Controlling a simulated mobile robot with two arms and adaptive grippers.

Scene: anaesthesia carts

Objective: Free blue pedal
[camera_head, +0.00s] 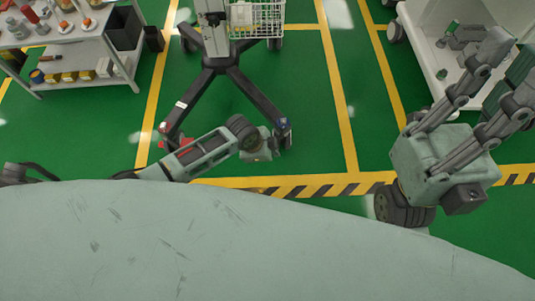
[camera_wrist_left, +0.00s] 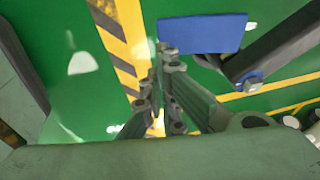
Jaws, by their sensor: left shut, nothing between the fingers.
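The blue pedal (camera_head: 284,125) is at the end of the right front leg of a dark-legged stand (camera_head: 254,97), near the floor. In the left wrist view it is a flat blue plate (camera_wrist_left: 212,34) on a dark leg. My left gripper (camera_head: 263,152) points down just left of the pedal. Its fingers (camera_wrist_left: 164,60) are shut and empty, with the tips by the plate's lower left edge. I cannot tell whether they touch it. My right gripper (camera_head: 497,75) is open and empty, far right of the pedal.
A red pedal (camera_head: 163,127) is on the stand's left leg, close to my left arm. A grey table (camera_head: 88,51) with bottles and boxes stands at left. A white cart (camera_head: 436,62) stands at right. Green floor (camera_head: 315,100) is clear right of the stand.

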